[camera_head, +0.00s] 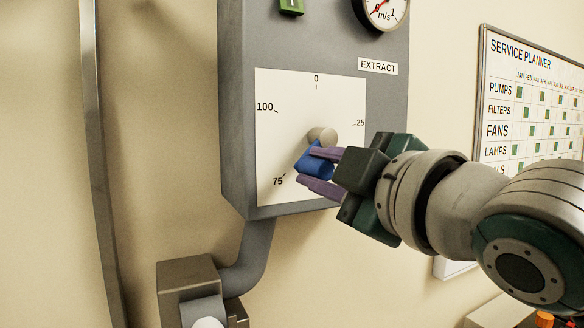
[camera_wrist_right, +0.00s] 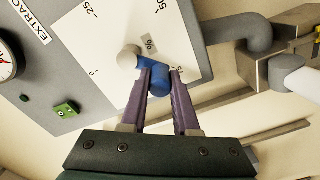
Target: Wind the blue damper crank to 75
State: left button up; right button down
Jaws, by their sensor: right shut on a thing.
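The blue damper crank (camera_head: 316,161) sits on a white dial plate (camera_head: 285,100) on a grey box, with a pale round hub (camera_head: 321,136). The crank leans down and left from the hub, between the bottom of the dial and the 75 mark (camera_head: 278,181); its exact reading cannot be told. My right gripper (camera_head: 318,174) is shut on the crank's blue handle, one purple finger on each side. The right wrist view also shows the crank (camera_wrist_right: 157,80) between the fingertips (camera_wrist_right: 161,86). The 50 mark is hidden in the head view. My left gripper is not in view.
The grey box (camera_head: 235,100) carries a round m/s gauge (camera_head: 383,10), an EXTRACT label (camera_head: 378,67) and a green switch (camera_head: 291,5). A grey pipe (camera_head: 250,257) runs below it. A service planner board (camera_head: 530,110) hangs at the right.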

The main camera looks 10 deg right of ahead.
jog(key=c, duration=0.7)
grip_release()
jog(key=shift+o, duration=0.2)
jog(key=shift+s+d+f+b, duration=0.15)
jog(key=shift+s+d+b, duration=0.05)
jog(key=shift+s+b, duration=0.3)
jog(key=b+v, duration=0.4)
jog(key=v, duration=0.5)
jog(key=shift+w, duration=0.1)
